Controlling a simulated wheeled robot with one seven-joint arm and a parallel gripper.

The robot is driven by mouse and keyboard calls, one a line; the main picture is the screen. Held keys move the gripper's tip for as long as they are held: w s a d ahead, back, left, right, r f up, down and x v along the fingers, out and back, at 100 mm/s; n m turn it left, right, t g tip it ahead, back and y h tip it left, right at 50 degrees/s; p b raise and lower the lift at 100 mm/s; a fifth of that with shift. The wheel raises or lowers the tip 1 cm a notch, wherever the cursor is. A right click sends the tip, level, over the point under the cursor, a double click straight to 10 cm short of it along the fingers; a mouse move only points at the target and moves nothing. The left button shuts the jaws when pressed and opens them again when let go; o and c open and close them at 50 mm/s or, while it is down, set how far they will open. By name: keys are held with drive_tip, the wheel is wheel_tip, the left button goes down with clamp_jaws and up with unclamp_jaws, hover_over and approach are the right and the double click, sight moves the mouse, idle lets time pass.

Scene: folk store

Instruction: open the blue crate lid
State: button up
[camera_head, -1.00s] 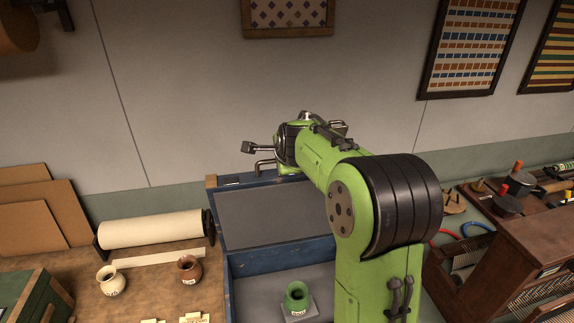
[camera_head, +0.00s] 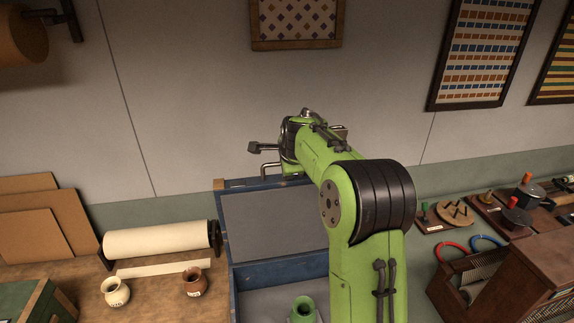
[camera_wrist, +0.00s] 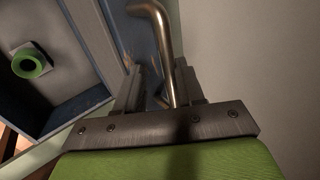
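The blue crate (camera_head: 234,277) stands on the bench, its lid (camera_head: 272,220) raised steeply toward the wall with the grey inner face showing. The crate's grey inside is visible and a green jar (camera_head: 302,309) stands in it. My gripper (camera_head: 266,160) is at the lid's top edge, partly hidden by my arm. In the wrist view, the bent metal handle (camera_wrist: 160,25) passes between my gripper's fingers (camera_wrist: 160,88). The fingers stand apart with a gap around the handle, which lies close to the right finger. The green jar also shows there (camera_wrist: 28,62).
A cream paper roll (camera_head: 158,239), a cream jar (camera_head: 115,291) and a brown jar (camera_head: 194,281) are left of the crate. A wooden rack (camera_head: 515,275) and tools are at the right. The wall behind carries framed patterns (camera_head: 296,22).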

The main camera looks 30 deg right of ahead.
drive_tip(key=shift+s+r, duration=0.1)
drive_tip(key=b+v, duration=0.1)
drive_tip(key=v, duration=1.4)
drive_tip(key=shift+r+b, duration=0.25)
drive_tip(key=shift+b, duration=0.15)
drive_tip(key=shift+a+f, duration=0.1)
drive_tip(key=shift+a, duration=0.05)
